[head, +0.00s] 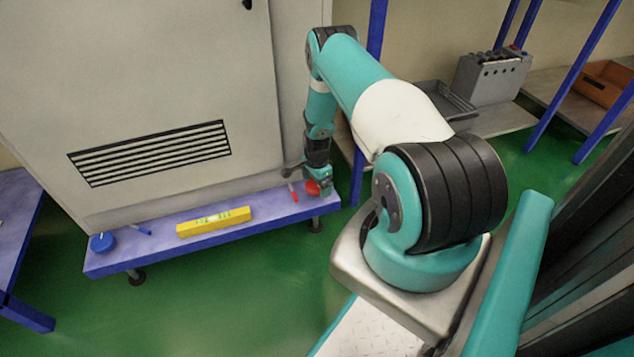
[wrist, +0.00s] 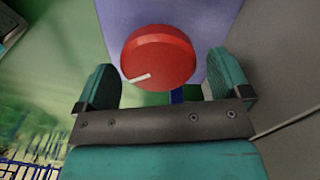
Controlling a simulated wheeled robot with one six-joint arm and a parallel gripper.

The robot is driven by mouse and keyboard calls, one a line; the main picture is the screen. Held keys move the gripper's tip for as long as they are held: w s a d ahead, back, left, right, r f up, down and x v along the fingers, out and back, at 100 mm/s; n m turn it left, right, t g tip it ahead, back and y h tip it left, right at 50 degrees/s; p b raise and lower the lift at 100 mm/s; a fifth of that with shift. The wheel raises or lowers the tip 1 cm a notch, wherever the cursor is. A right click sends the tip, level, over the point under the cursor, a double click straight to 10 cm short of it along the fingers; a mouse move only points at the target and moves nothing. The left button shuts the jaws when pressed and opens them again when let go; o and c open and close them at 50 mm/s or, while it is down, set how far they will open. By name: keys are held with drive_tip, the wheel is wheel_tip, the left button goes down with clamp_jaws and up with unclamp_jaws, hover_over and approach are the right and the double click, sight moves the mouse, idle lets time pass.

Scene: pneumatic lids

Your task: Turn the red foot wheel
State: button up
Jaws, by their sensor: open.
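The red foot wheel (head: 312,187) is at the right end of the blue base under the cabinet, partly hidden by my gripper in the head view. In the wrist view the red wheel (wrist: 158,55) is a round disc with a white mark toward its lower left. My gripper (wrist: 166,80) is open. Its two teal fingers stand to the left and right of the wheel's lower part, with a visible gap on each side. In the head view my gripper (head: 321,182) points down beside the wheel.
A small red strip (head: 293,192) lies left of the red wheel. A yellow spirit level (head: 213,221) lies on the blue base (head: 160,248). A blue wheel (head: 102,242) is at its left end. The cabinet (head: 150,90) rises right behind. Green floor in front is clear.

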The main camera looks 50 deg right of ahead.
wheel_tip(320, 180, up, 17)
drive_tip(key=p, duration=0.5)
drive_tip(key=shift+r+p, duration=0.2)
drive_tip(key=shift+p, duration=0.2)
drive_tip(key=shift+s, duration=0.1)
